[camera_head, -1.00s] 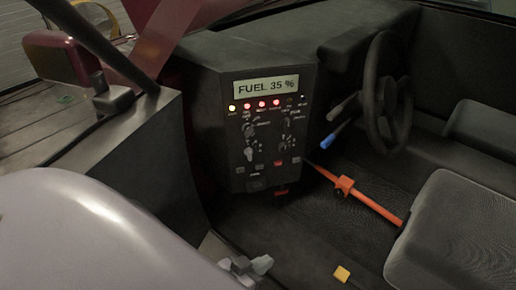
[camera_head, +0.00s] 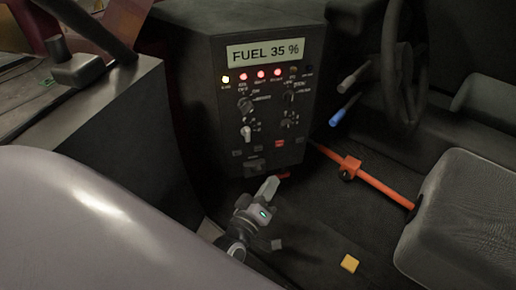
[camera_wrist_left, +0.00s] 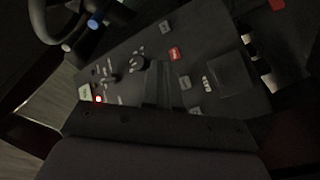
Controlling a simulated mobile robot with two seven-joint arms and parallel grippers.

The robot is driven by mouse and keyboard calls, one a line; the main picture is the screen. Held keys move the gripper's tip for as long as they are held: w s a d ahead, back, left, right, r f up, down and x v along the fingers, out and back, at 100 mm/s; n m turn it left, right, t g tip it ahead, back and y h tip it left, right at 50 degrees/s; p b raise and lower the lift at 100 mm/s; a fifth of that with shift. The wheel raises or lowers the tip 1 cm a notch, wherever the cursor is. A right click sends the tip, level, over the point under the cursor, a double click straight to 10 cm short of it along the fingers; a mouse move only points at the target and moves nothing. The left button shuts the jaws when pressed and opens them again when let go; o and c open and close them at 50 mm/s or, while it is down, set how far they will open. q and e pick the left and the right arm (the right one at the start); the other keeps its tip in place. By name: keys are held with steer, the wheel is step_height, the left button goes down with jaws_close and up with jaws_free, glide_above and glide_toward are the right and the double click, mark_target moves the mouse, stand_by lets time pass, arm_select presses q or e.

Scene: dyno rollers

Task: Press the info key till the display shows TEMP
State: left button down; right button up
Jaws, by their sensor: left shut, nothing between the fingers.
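The display (camera_head: 265,53) at the top of the dark control panel reads FUEL 35 %. Below it sit a row of lit lamps, several knobs and a row of small keys with a red key (camera_head: 279,143) among them. Which key is the info key cannot be read. My left gripper (camera_head: 268,188) is shut and empty, just below the panel's lower edge and apart from the keys in the head view. In the left wrist view the panel is dark and turned, with the red key (camera_wrist_left: 175,54) and grey keys in front of the gripper. My right gripper is not in view.
An orange bar (camera_head: 380,187) with a clamp crosses the floor right of the panel. A steering wheel (camera_head: 401,70) with a blue-tipped lever (camera_head: 337,117) and a seat (camera_head: 455,220) stand at the right. A yellow block (camera_head: 349,263) lies on the floor.

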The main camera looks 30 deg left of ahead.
mark_target(259, 148)
arm_select(q)
steer(key=w+a+b, duration=0.3)
steer(key=w+a, duration=0.3)
steer(key=shift+a, duration=0.25)
stand_by(2.1)
steer(key=shift+w+a, duration=0.1)
steer(key=shift+w+a, duration=0.2)
